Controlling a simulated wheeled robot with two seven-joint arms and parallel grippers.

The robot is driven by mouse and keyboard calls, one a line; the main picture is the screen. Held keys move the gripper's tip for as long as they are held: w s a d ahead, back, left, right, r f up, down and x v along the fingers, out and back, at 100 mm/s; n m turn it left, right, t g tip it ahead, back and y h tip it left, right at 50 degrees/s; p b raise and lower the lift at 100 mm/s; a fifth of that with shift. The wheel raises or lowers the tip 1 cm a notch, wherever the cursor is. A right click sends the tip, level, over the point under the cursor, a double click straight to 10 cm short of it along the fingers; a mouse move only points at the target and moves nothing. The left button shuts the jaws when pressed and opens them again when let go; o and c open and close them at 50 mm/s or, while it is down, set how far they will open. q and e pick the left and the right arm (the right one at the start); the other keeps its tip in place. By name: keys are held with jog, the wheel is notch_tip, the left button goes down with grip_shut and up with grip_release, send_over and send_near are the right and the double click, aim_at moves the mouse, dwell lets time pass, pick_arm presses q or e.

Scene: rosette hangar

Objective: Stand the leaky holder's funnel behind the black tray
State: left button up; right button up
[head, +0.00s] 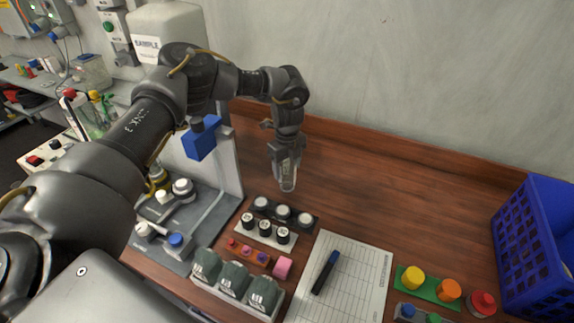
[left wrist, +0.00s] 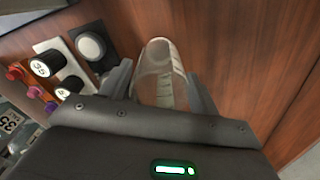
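A clear funnel (head: 288,178) with faint markings sits between the fingers of my left gripper (head: 287,155). In the left wrist view the funnel (left wrist: 158,80) has a finger against each side, and the gripper (left wrist: 160,88) looks closed on it. In the head view its lower end is just behind the black tray (head: 300,227), over bare wood; I cannot tell whether it touches the table. The black tray holds round white-topped pieces and also shows in the left wrist view (left wrist: 82,28). My right gripper is not in view. I cannot tell which holder is the leaky one.
A white rack (head: 265,240) of black-capped vials and a row of green-grey blocks (head: 233,280) stand in front. A clipboard sheet (head: 345,270) with a marker lies to the right. A blue crate (head: 535,245) is far right. Wood behind the tray is free up to the wall.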

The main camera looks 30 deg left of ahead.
pick_arm(q)
jog(key=shift+o, duration=0.8)
jog(key=shift+r, duration=0.25)
jog(key=shift+w+r, duration=0.1)
jog(key=shift+r, duration=0.25)
notch_tip(320, 180, up, 11)
jog(key=b, duration=0.2)
jog(key=shift+b, duration=0.35)
